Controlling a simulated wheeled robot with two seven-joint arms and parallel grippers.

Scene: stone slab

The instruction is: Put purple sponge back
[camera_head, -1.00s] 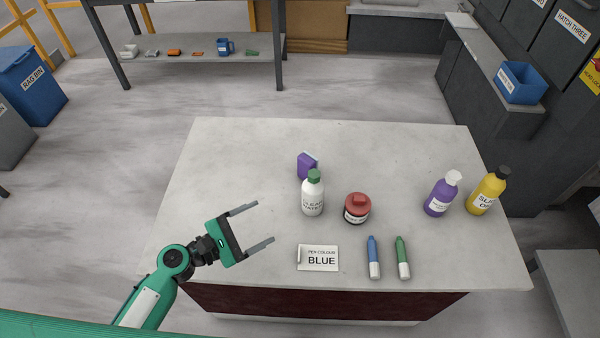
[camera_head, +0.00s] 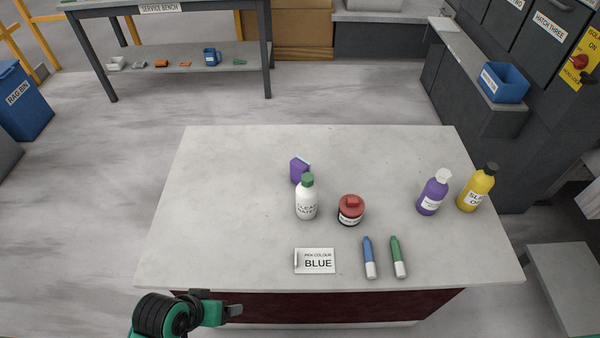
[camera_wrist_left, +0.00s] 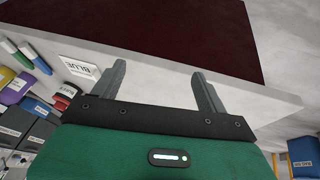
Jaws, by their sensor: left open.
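The purple sponge (camera_head: 299,171) sits on the stone slab (camera_head: 220,200), behind the white bottle with a green cap (camera_head: 306,200), which hides part of it. The sponge has a pale face along its top right. My left gripper (camera_head: 236,310) is low at the slab's front edge, well apart from the sponge. In the left wrist view its two fingers (camera_wrist_left: 160,85) are spread with nothing between them, beside the slab's edge and dark red front. My right gripper is not in view.
A red-lidded jar (camera_head: 351,210), a BLUE card (camera_head: 315,261), a blue pen (camera_head: 369,258) and a green pen (camera_head: 398,257) lie near the bottle. Purple (camera_head: 432,193) and yellow (camera_head: 476,188) bottles stand at right. The slab's left side is clear. A service bench (camera_head: 180,65) stands behind.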

